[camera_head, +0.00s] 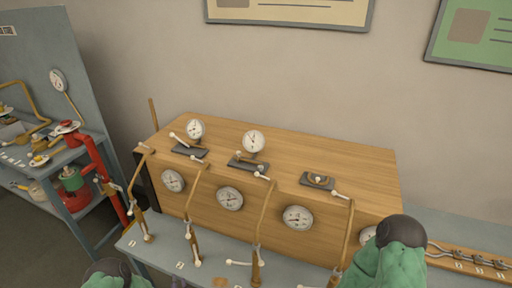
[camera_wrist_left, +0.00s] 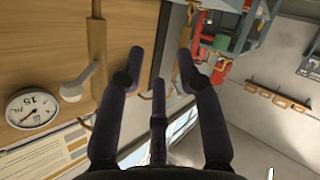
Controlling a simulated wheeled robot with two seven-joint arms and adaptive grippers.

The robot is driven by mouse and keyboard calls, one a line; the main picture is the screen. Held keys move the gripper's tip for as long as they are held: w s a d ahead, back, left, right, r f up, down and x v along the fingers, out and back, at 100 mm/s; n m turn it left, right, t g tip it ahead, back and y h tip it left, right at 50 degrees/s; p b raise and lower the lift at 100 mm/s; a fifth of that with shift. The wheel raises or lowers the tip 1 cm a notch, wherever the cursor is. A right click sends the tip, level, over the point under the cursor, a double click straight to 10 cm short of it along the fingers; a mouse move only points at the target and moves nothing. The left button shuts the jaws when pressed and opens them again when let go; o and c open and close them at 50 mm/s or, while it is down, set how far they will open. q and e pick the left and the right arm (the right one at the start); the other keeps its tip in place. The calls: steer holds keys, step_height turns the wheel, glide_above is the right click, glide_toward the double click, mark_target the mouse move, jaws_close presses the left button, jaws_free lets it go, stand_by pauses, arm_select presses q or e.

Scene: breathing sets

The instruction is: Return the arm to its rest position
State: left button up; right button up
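My left gripper (camera_wrist_left: 160,60) shows in the left wrist view with its dark fingers spread apart and nothing between them. It is open and empty. A wooden cabinet face (camera_wrist_left: 40,55) with a gauge (camera_wrist_left: 32,108) and a white-handled valve (camera_wrist_left: 75,86) lies to the left of the fingers, apart from them. In the head view, green arm parts of mine, each with a dark round joint, show at the bottom left (camera_head: 108,270) and bottom right (camera_head: 402,232). I see no gripper fingers clearly there. My right gripper is not visible.
The wooden cabinet (camera_head: 280,155) carries several gauges, pipes and white-handled valves on a bench. A grey rack (camera_head: 80,210) with red and green equipment stands at the left. A fittings row (camera_head: 470,260) lies at the right. The wall behind holds framed posters (camera_head: 290,10).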

arm_select(q)
steer(key=s+d+f+m+g+h, duration=0.4)
steer(key=d+f+m+g+h, duration=0.15)
steer(key=d, duration=0.55)
steer(key=s+d+m+g+h, duration=0.2)
steer(key=s+d+g, duration=0.2)
steer(key=s, duration=0.4)
steer(key=s+d+r+m+g+h, duration=0.1)
steer(key=s+d+m+g+h, duration=0.1)
steer(key=s, duration=0.6)
steer(key=d+g, duration=0.1)
steer(key=d, duration=0.1)
steer(key=shift+s+d+r+g, duration=0.2)
steer(key=shift+d+g, duration=0.15)
steer(key=shift+d, duration=0.05)
steer(key=shift+a+m+h, duration=0.1)
steer(key=shift+m+h, duration=0.15)
stand_by(1.5)
